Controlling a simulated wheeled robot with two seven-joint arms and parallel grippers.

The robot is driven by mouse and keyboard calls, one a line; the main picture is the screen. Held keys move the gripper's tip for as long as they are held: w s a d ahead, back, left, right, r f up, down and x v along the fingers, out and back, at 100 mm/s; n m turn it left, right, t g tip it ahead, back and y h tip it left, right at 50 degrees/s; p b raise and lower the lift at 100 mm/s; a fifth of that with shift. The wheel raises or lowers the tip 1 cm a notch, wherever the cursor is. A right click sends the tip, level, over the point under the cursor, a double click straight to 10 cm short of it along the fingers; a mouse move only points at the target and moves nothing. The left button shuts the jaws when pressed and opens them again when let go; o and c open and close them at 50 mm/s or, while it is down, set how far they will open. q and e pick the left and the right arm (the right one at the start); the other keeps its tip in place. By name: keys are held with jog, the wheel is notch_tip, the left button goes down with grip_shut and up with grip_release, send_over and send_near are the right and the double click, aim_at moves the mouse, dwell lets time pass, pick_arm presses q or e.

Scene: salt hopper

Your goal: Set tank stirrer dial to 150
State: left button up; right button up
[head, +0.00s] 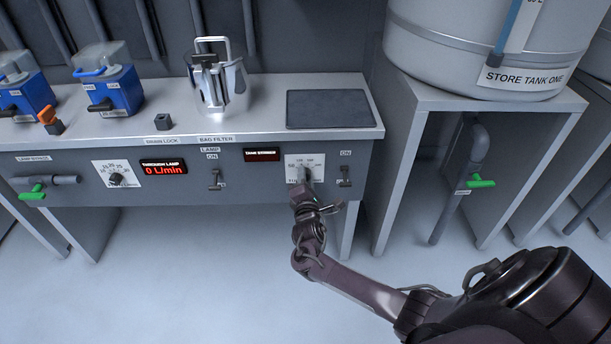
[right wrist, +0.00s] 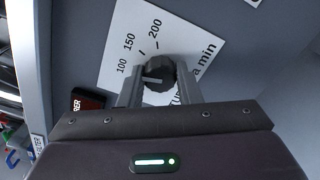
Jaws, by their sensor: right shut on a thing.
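The tank stirrer dial is a dark ribbed knob (right wrist: 160,72) on a white scale plate (right wrist: 118,28) in the right wrist view. The plate reads 100, 150 and 200. A pale mark on the knob points left, to the side of the 100; its exact reading is unclear. My right gripper (right wrist: 158,90) is shut on the knob, one finger on each side. In the head view the same plate (head: 292,170) is on the bench front, with my right gripper (head: 305,188) over its lower part. My left gripper is not in view.
The tank stirrer display (head: 262,155) shows no readable number. A switch (head: 345,176) is close right of the dial. A lamp switch (head: 215,180), another dial (head: 116,179) and a red 0 L/min display (head: 164,168) are farther left. The floor below is clear.

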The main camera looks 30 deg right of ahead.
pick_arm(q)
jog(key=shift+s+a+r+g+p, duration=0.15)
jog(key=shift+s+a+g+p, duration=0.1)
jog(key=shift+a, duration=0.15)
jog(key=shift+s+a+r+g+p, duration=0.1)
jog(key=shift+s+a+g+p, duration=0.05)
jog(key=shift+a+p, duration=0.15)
pick_arm(e)
jog(key=shift+m, duration=3.3)
jog(key=shift+d, duration=0.1)
jog(key=o, duration=1)
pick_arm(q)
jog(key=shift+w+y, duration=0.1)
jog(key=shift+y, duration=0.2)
